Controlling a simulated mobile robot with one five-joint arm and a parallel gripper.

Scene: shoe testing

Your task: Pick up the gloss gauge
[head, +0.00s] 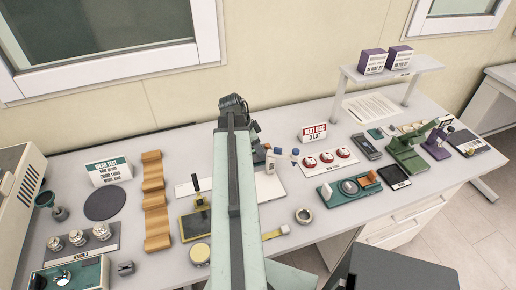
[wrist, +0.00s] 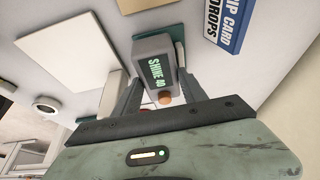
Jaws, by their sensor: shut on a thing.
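The gloss gauge (wrist: 155,62) is a grey block with a dark display reading "SHINE 40" in green and an orange-brown knob at its near end. It sits between the two fingers of my gripper (wrist: 158,90) in the wrist view, and the gripper is shut on it. A teal piece (wrist: 180,48) shows behind the gauge; whether they touch I cannot tell. In the head view my arm runs up the middle of the bench and hides most of the gripper, and I cannot make out the gauge there.
A blue and white card box (wrist: 228,24) is close to the gauge. A white board (wrist: 66,60) lies on the other side.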

